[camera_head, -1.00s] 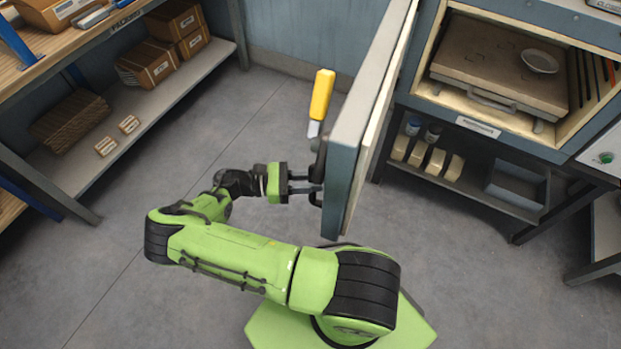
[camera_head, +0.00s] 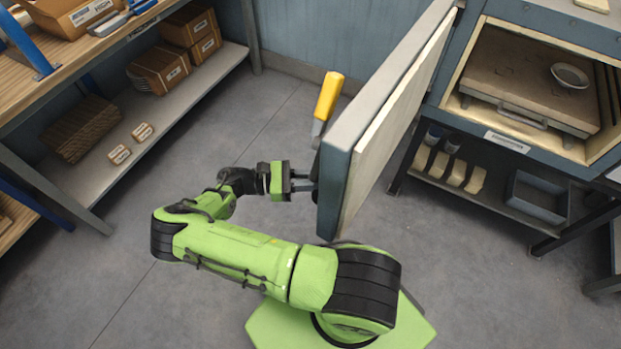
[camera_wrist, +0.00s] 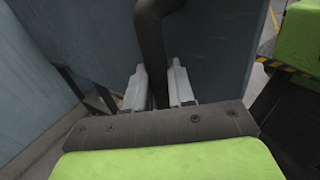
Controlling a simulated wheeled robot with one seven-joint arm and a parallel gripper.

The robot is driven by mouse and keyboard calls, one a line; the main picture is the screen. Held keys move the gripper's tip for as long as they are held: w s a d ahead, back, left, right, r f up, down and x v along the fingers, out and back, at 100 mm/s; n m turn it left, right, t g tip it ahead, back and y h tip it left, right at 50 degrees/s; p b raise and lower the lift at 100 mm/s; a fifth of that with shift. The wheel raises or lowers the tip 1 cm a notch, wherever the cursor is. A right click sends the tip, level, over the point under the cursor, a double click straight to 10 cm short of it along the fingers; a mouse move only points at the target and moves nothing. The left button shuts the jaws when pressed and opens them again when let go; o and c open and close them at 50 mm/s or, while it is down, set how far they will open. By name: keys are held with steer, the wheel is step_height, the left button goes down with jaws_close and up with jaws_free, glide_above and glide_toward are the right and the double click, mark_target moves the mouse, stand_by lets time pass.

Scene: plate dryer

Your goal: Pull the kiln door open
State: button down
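The kiln door (camera_head: 385,125) stands swung wide open, out from the kiln (camera_head: 535,75), with its pale inner lining facing right. My gripper (camera_head: 308,186) is at the door's blue-grey outer face near its free edge. In the wrist view the dark bar handle (camera_wrist: 153,50) runs down between the two fingers of my gripper (camera_wrist: 158,88), which look closed about it. A yellow-handled part (camera_head: 327,97) sticks up beside the outer face of the door. The kiln's chamber is exposed, with a tray (camera_head: 520,85) and a small white dish (camera_head: 570,76) inside.
A shelf unit (camera_head: 165,110) with cardboard boxes (camera_head: 160,67) stands at the left. Below the kiln, a shelf holds pale blocks (camera_head: 457,172) and a grey bin (camera_head: 537,197). Grey floor (camera_head: 130,240) is clear between the shelf unit and my arm.

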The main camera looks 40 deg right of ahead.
steer(key=c, duration=1.2)
jaws_free()
steer(key=shift+w+d+r, duration=0.1)
steer(key=shift+d, duration=0.25)
steer(key=shift+o, duration=0.9)
steer(key=shift+d, duration=0.2)
steer(key=shift+a, duration=0.1)
steer(key=b+v, duration=0.1)
steer(key=v, duration=1.4)
steer(key=shift+w+a+b, duration=0.25)
steer(key=shift+a+b, duration=0.05)
steer(key=shift+b, duration=0.05)
